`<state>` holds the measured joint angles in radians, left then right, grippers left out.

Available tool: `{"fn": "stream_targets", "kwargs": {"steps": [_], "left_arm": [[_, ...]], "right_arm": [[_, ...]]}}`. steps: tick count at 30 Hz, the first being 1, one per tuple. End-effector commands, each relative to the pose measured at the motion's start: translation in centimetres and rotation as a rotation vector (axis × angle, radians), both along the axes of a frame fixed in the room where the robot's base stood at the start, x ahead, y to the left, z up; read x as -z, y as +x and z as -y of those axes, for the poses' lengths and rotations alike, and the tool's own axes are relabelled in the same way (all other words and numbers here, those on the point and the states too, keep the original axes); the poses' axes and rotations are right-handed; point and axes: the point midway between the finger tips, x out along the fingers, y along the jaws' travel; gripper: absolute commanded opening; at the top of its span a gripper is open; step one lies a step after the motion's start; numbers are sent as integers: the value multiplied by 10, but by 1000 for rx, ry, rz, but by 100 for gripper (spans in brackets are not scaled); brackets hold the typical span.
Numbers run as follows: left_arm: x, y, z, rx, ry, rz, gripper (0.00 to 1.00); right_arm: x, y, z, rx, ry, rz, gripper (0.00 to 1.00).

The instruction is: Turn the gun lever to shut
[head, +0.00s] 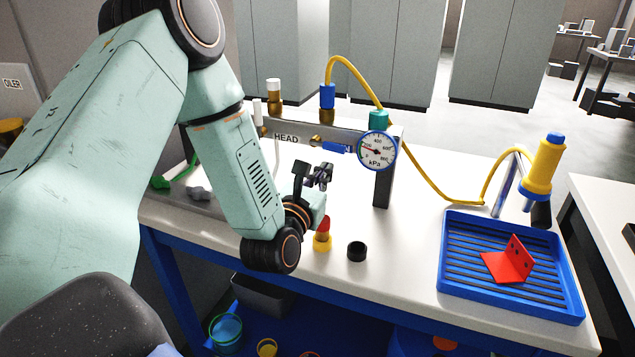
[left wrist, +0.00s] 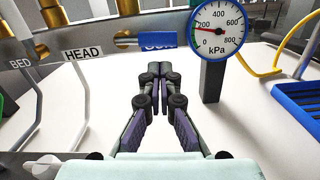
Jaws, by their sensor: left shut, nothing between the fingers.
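The gun lever (head: 337,147) is a blue handle lying roughly level along the front of the metal rail, reaching right from a brass valve (head: 316,140) toward the gauge. In the left wrist view the blue lever (left wrist: 158,39) is straight ahead, its lettering hard to read. My left gripper (head: 321,177) is in front of and below the lever. In the left wrist view its dark fingers (left wrist: 160,70) are shut together with nothing between them, their tips just below the lever in the picture. I cannot tell whether they touch it. My right gripper is not in view.
A round kPa gauge (head: 377,151) stands just right of the lever on a dark post (head: 383,188). A yellow hose (head: 418,170) arches behind. A blue tray (head: 513,305) with a red bracket (head: 511,262) sits right. A black ring (head: 357,250) and red-yellow piece (head: 322,240) stand near the front edge.

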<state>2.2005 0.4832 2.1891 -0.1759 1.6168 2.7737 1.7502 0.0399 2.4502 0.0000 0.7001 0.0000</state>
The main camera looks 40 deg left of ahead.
Motion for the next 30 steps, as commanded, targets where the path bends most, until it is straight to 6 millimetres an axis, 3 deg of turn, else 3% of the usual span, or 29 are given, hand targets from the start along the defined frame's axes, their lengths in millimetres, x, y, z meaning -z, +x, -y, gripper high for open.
{"fn": "stream_targets", "kwargs": {"steps": [3,9,21,30], "left_arm": [[-1,17,-3,1,3,0,0],[-1,32,-6,1,2,-1,0],[-2,34,-6,1,1,-1,0],[-14,36,-6,0,0,1,0]], "right_arm": [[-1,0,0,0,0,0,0],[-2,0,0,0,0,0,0],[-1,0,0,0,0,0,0],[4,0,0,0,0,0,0]]}}
